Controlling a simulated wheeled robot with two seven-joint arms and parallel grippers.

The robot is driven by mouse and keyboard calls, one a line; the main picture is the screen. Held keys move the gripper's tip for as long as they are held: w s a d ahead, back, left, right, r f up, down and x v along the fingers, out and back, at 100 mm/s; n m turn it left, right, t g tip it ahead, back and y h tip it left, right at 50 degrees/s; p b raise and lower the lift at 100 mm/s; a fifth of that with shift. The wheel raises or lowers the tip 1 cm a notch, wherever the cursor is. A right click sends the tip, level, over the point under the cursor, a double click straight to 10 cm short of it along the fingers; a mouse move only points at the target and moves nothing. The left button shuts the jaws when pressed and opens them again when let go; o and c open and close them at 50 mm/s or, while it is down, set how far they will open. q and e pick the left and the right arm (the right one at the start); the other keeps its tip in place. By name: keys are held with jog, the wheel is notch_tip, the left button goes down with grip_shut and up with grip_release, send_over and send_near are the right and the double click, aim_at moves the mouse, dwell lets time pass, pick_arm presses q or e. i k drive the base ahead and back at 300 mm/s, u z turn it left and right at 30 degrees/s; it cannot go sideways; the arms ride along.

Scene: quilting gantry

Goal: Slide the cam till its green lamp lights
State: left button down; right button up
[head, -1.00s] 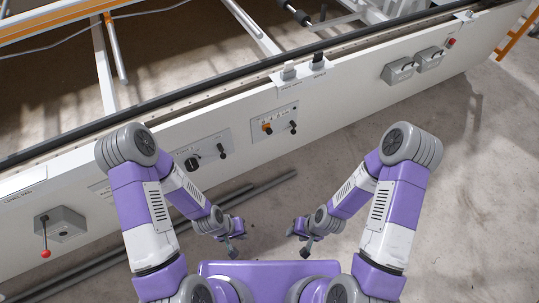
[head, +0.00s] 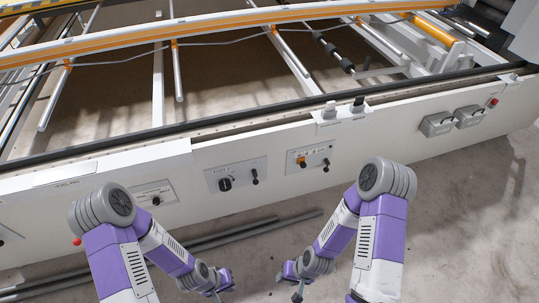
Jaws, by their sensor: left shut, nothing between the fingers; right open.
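I cannot tell for sure which part is the cam, and I see no lit green lamp. Two small blocks, one grey (head: 329,110) and one black (head: 358,104), stand on a white bracket on the front rail. My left gripper (head: 222,288) is low in front of the white panel, shut and empty. My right gripper (head: 297,292) is low to its right, open and empty. Both are well apart from the panel and the blocks. The fingertips are small and hard to make out.
The long white front panel (head: 400,148) carries a black-knob plate (head: 237,175), an orange-knob plate (head: 310,157), two grey boxes (head: 437,123) and a red button (head: 493,102). Grey pipes (head: 245,231) lie on the floor below it. Bare floor is at right.

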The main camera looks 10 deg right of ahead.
aim_at(301, 161)
jog(key=u, duration=0.2)
jog(key=i, duration=1.2)
jog(key=z, duration=0.5)
